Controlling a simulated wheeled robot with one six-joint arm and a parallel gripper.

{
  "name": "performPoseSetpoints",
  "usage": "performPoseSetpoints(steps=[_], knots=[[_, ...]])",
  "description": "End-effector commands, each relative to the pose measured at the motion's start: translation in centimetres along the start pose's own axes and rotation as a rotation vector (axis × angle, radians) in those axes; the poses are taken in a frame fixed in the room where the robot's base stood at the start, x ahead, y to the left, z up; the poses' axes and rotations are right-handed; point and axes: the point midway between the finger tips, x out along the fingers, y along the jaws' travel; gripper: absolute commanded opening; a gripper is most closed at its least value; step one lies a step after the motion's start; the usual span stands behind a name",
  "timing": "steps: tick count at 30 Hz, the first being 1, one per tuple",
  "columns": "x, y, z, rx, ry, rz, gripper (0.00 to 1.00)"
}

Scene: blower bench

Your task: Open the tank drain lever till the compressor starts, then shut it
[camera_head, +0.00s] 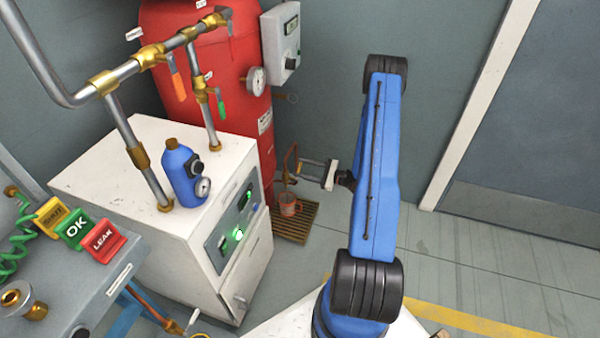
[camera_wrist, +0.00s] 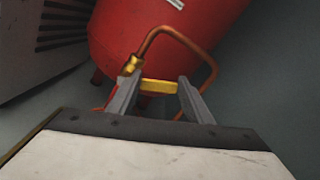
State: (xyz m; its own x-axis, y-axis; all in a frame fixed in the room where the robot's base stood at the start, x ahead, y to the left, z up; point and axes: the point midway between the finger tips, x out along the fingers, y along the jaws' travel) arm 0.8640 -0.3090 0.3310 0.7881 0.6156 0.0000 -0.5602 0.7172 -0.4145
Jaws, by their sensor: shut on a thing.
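The red tank (camera_head: 215,60) stands against the back wall; its lower part fills the top of the wrist view (camera_wrist: 150,35). A bent copper drain pipe (camera_wrist: 208,62) comes off it and also shows in the head view (camera_head: 290,158). The yellow drain lever (camera_wrist: 159,86) lies crosswise between my fingertips. My gripper (camera_wrist: 158,92) is shut on this lever, one finger at each end. In the head view my gripper (camera_head: 303,163) is small beside the pipe, and the lever's angle is unclear there. The white compressor cabinet (camera_head: 150,170) shows a bright green light (camera_head: 238,233) on its front.
An orange-brown cup (camera_head: 290,205) stands on a slatted wooden grate (camera_head: 296,225) below the pipe. A round gauge (camera_head: 256,80) and a grey control box (camera_head: 281,35) are by the tank. A bench with OK and LEAK tags (camera_head: 78,230) is at left. Floor right of the grate is clear.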

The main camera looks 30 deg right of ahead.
Motion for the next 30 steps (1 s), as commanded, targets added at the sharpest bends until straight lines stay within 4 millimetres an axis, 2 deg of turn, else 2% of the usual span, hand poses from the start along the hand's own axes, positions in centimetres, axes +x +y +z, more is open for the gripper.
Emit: performPoseSetpoints(steps=[18, 30], knots=[[-0.1, 1.4, 2.9, -0.578, 0.0, 0.0, 0.05], [-0.1, 2.7, 3.9, -0.86, 0.001, 0.0, 0.05]])
